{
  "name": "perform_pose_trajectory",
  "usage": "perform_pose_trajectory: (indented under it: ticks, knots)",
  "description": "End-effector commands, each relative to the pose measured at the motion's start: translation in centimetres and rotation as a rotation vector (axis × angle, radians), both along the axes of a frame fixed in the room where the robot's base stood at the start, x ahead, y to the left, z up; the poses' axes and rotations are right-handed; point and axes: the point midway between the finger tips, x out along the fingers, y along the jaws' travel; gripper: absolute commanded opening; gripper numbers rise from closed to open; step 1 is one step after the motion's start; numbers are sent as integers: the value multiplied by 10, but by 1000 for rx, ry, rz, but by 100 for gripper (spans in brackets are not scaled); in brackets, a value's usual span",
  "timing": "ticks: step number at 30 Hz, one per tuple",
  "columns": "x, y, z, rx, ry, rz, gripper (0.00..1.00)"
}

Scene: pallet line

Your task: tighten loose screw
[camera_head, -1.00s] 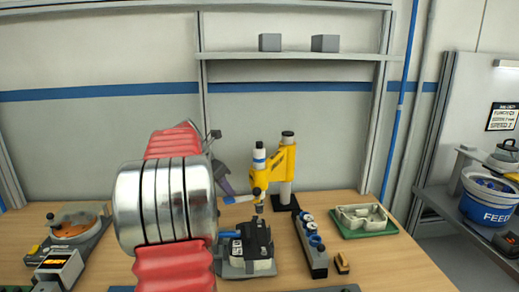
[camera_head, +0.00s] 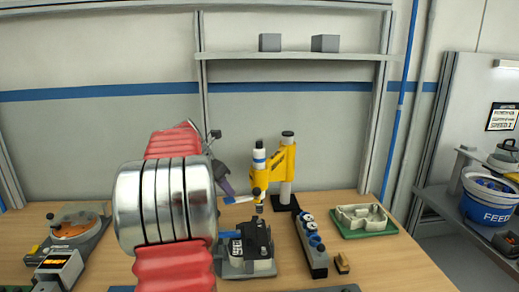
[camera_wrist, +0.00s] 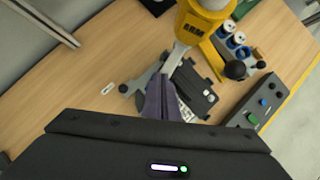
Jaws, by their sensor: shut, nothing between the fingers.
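My gripper (camera_head: 222,178) has purple fingers, shut with nothing between them. In the wrist view the fingers (camera_wrist: 160,100) point at a grey handle (camera_wrist: 174,58) on the yellow screwdriver arm (camera_wrist: 208,32). Whether they touch it I cannot tell. In the head view the yellow screwdriver arm (camera_head: 284,160) stands on a post, its driver pointing down above a black part (camera_head: 257,237) with a white label. The black part sits in a grey fixture (camera_head: 240,270); in the wrist view the part (camera_wrist: 197,92) is partly hidden by my fingers. No loose screw can be made out.
A green tray (camera_head: 365,231) holds a pale casting. An orange-disc device (camera_head: 74,226) stands left. Bare table lies at front right.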

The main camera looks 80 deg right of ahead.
Motion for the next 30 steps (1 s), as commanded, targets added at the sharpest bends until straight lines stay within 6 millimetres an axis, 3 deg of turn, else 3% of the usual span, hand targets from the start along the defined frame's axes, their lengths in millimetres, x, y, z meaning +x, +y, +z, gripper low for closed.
perform_pose_trajectory:
  ticks: [17,30]
  knots:
    - [0,0,-1,0,0,0,0]
    - [0,0,-13,1,1,0,0]
